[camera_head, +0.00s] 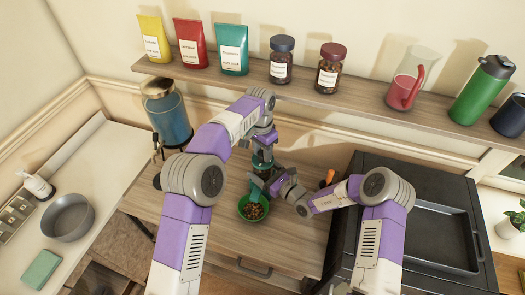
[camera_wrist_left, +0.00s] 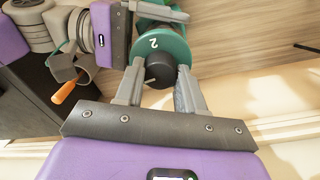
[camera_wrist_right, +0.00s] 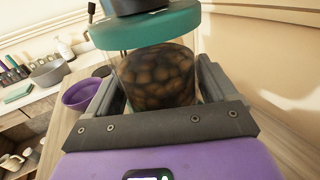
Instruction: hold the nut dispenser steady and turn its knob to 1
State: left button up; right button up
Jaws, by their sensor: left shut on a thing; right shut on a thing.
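The nut dispenser (camera_head: 262,161) stands on the wooden counter, mostly hidden by my grippers in the head view. In the right wrist view its clear jar (camera_wrist_right: 158,78) of brown nuts has a teal top (camera_wrist_right: 145,29). My right gripper (camera_wrist_right: 155,92) is shut around the jar, one finger on each side. In the left wrist view, the dark knob (camera_wrist_left: 160,68) sits on the green top, with a white "2" beside it. My left gripper (camera_wrist_left: 158,92) is shut on the knob from above. No "1" is visible.
A green bowl (camera_head: 253,208) holding nuts stands just in front of the dispenser. A black oven or stove unit (camera_head: 350,190) is to the right, a blue drink dispenser (camera_head: 170,118) to the left. The shelf (camera_head: 360,97) behind carries pouches, jars and bottles.

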aim_at(262, 153)
pick_arm(q)
jog(key=shift+m, duration=0.6)
jog(key=o, duration=1)
jog(key=shift+o, duration=0.2)
jog(key=shift+r, duration=0.1)
notch_tip(262, 153, up, 7)
jog(key=shift+w+a+r, duration=0.1)
jog(key=shift+w+r, duration=0.05)
